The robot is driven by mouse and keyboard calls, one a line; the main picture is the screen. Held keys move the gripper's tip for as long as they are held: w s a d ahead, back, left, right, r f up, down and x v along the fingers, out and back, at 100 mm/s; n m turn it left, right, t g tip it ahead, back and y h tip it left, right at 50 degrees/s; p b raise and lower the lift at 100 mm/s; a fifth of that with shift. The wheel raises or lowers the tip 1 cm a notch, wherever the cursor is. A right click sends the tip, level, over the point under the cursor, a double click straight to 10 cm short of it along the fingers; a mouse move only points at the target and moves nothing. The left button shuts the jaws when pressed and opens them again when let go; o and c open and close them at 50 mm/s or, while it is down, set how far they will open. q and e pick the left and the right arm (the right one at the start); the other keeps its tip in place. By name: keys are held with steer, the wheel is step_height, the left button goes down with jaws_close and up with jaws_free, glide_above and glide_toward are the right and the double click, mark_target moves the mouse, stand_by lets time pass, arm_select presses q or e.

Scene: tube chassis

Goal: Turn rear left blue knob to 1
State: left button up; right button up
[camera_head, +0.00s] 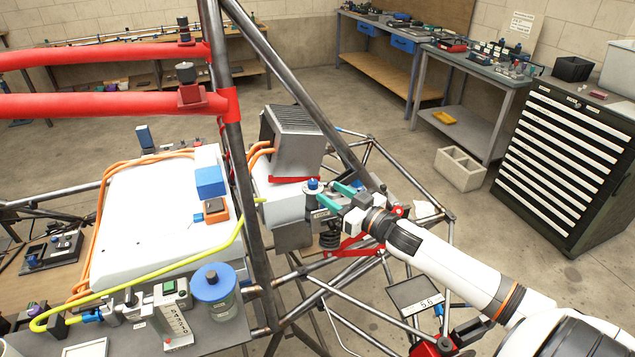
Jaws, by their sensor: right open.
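A small blue knob (313,184) stands on top of a shock-absorber-like part, beside the finned metal box on the tube chassis. My right gripper (329,193) has teal fingers and comes in from the right. Its fingers are apart, with the tips just right of this knob. I cannot tell whether they touch it. The knob's number marks are too small to read, so its setting cannot be told. My left gripper is not in view.
Dark chassis tubes (243,150) and red padded bars (110,104) stand left of the gripper. A white box (140,215) with orange cables, a blue-lidded jar (214,285) and a yellow hose lie left.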

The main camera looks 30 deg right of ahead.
mark_target(316, 185)
steer(key=w, duration=0.2)
steer(key=w+a+p, duration=0.1)
steer(key=w, duration=0.2)
steer(key=shift+w, duration=0.3)
jaws_close()
